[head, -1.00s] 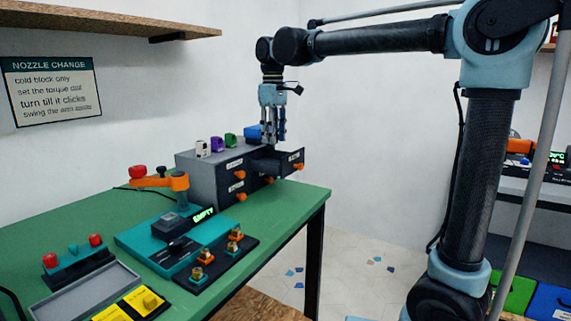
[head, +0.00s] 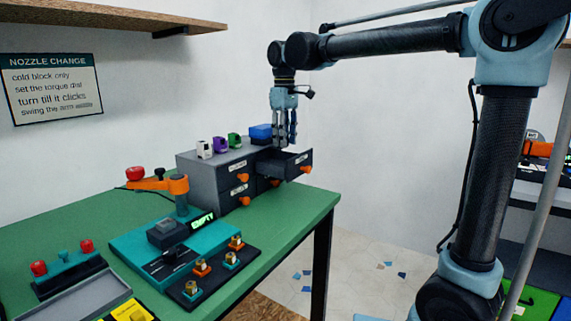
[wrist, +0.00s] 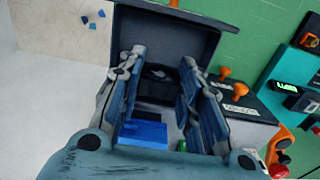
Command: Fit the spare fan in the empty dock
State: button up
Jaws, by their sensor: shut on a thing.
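My gripper (head: 286,145) points down into the open drawer (head: 297,160) of the grey cabinet. In the wrist view my gripper (wrist: 162,78) has its fingers inside the drawer (wrist: 205,35), around a small dark thing (wrist: 160,72), which may be the spare fan; its shape is hard to tell. In the head view the drawer wall and fingers hide this thing. A teal dock unit (head: 130,243) with a lit display reading EMPTY (head: 202,220) stands on the green bench; the display also shows in the wrist view (wrist: 286,87).
The cabinet top (head: 196,166) carries white, purple, green and blue items. An orange swing arm (head: 160,184) stands behind the dock. A black strip (head: 188,290) with several brass-topped pieces lies in front. A grey tray (head: 70,295) and red-knobbed stand (head: 65,265) are at left.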

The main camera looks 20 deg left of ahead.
jog(key=shift+f, duration=3.5)
jog(key=shift+f, duration=0.1)
jog(key=o, duration=0.8)
jog(key=shift+o, duration=0.2)
notch_tip(320, 180, up, 17)
jog(key=shift+s+d+r, duration=0.1)
jog(key=shift+r, duration=0.05)
jog(key=w+d+f+m, duration=0.1)
jog(key=d+f+m, duration=0.2)
jog(key=d+f, duration=0.75)
jog(key=w+d+f+m, duration=0.1)
jog(key=d+f+m, duration=0.25)
jog(key=d, duration=1.35)
jog(key=s+d+f+m, duration=0.2)
jog(key=s+d+f, duration=0.3)
jog(key=f, duration=0.3)
jog(key=s+d+f+m+t, duration=0.1)
jog(key=s+d+f+m, duration=0.2)
jog(key=s+d+f, duration=0.2)
jog(key=s+d+f+m+t, duration=0.1)
jog(key=s+d+f+m, duration=0.2)
jog(key=d+f, duration=0.6)
notch_tip(320, 180, down, 3)
jog(key=shift+s+r, duration=0.2)
jog(key=shift+s, duration=0.7)
